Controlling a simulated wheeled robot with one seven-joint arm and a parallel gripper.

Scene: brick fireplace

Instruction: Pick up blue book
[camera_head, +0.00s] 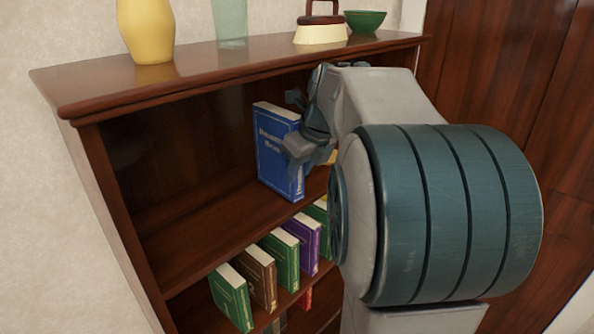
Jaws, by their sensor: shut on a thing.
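The blue book (277,152) stands upright on the upper shelf of a dark wooden bookcase, its cover with pale lettering facing me. It looks slightly tilted. My gripper (301,148) is at the book's right edge and is shut on it. Part of the book's right side is hidden behind the gripper fingers. I cannot tell whether the book's base touches the shelf.
The bookcase (120,92) has a vase (147,30), a glass (230,22), an iron (320,27) and a green bowl (365,20) on top. Several books, including a purple one (303,240), stand on the lower shelf. The upper shelf is clear left of the blue book.

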